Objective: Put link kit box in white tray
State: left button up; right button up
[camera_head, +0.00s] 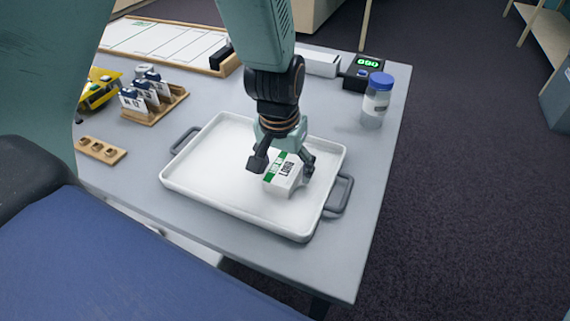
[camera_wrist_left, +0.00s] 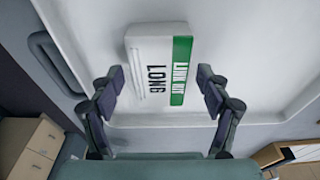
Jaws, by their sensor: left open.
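The link kit box (camera_head: 284,175) is white with a green stripe and the word LONG. It lies in the white tray (camera_head: 205,190), toward its right part, and also shows in the left wrist view (camera_wrist_left: 150,62). The tray, with grey handles, also fills much of that view (camera_wrist_left: 225,30). My left gripper (camera_head: 281,168) is above the tray with its fingers apart on either side of the box. In the left wrist view the open fingers (camera_wrist_left: 160,92) stand clear of the box's sides at its near end. My right gripper is not in view.
A blue-capped jar (camera_head: 375,102) and a black box with a green display (camera_head: 363,73) stand at the back right. A wooden rack with cards (camera_head: 155,104), a yellow object (camera_head: 98,90) and a small wooden holder (camera_head: 101,150) are at the left. The table's right edge is close to the tray.

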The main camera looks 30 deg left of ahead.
aim_at(281, 176)
pick_arm(q)
notch_tip(281, 176, up, 12)
jog(key=s+p, duration=0.2)
jog(key=p, duration=0.2)
jog(key=shift+p, duration=0.3)
jog(key=shift+d, duration=0.1)
